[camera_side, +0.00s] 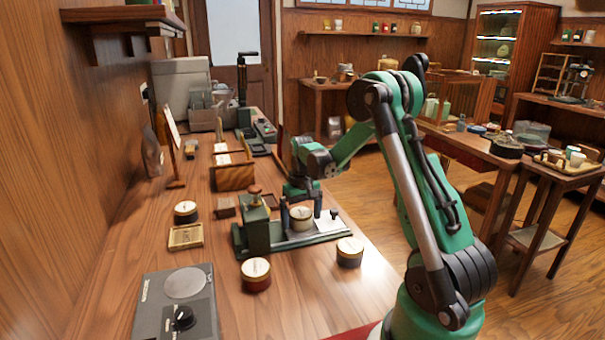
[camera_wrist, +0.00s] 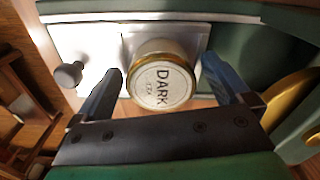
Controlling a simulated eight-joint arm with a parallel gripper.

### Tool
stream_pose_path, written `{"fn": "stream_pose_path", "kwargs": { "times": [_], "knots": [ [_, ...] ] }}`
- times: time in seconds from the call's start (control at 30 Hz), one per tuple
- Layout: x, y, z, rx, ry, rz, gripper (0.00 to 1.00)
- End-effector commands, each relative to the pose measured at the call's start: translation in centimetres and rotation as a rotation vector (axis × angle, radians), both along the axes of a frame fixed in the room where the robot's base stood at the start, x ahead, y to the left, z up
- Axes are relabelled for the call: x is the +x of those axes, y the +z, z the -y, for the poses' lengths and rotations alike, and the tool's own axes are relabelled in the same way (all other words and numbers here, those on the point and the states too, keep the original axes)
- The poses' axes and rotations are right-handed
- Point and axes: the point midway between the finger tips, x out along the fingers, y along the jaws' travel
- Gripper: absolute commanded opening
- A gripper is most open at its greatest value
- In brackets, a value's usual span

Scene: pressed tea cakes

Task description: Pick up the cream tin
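A cream tin (camera_side: 301,224) with a pale round lid stands upright on the bed of the green press (camera_side: 257,232). In the wrist view the tin (camera_wrist: 163,84) shows a white label with "DARK" and smaller, unclear characters. My gripper (camera_side: 301,208) is around this tin, one dark finger on each side. In the wrist view my gripper (camera_wrist: 163,70) is open, with narrow gaps between its fingers and the tin. The tin's underside is hidden.
Other pale-lidded tins stand on the wooden counter: a dark red one (camera_side: 256,277), one at the right edge (camera_side: 349,255) and a dark one (camera_side: 186,214) by a small wooden tray (camera_side: 186,237). A grey scale (camera_side: 150,308) is in front. A wooden box (camera_side: 232,178) stands behind the press.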

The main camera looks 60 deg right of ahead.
Motion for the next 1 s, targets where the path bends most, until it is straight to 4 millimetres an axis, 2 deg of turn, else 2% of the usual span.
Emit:
{"fn": "stream_pose_path", "kwargs": {
  "times": [0.03,0.2,0.3,0.53,0.67,0.83,1.0],
  "knots": [
    [0.0,0.0,0.0,0.0,0.0,0.0,0.8],
    [0.0,0.0,0.0,0.0,0.0,0.0,0.32],
    [0.0,0.0,0.0,0.0,0.0,0.0,0.09],
    [0.0,0.2,0.0,0.0,0.0,0.0,0.09],
    [0.0,1.0,0.0,0.0,0.0,0.0,0.09],
    [0.0,4.0,0.0,0.0,0.0,0.0,0.09],
    [-0.1,9.1,0.0,0.0,0.0,0.0,0.09]
  ]
}}
